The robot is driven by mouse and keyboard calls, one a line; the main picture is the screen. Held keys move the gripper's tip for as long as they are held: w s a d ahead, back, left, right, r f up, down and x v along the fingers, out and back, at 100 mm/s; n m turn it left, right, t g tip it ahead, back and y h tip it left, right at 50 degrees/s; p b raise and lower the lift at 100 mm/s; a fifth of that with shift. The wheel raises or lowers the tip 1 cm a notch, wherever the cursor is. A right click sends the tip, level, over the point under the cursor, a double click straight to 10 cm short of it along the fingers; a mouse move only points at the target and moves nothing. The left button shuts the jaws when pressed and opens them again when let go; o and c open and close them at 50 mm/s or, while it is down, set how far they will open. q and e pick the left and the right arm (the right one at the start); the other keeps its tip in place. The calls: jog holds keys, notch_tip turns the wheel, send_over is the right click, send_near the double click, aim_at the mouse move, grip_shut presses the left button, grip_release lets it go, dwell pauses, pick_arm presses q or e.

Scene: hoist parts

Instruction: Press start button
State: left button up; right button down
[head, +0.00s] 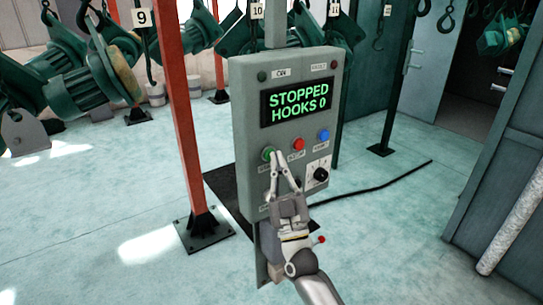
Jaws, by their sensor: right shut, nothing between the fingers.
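A grey control box (241,108) stands on a post in the middle of the head view. Its screen (297,101) reads "STOPPED HOOKS 0" in green. The green button (267,154) is at the left of the button row; a red button (298,144) and a blue button (323,135) are to its right. My right gripper (275,154) is shut and empty, with its fingertips at the green button's right edge. I cannot tell whether they touch it. The label under the green button is partly hidden by the fingers. My left gripper is not in view.
A black knob (320,174) sits low on the box. An orange post (182,120) stands to the left, with green hoist parts (85,85) hanging behind it. A black cable (375,184) runs across the floor to the right. A grey cabinet (495,170) stands at the right.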

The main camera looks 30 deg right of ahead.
jog(key=shift+w, duration=0.35)
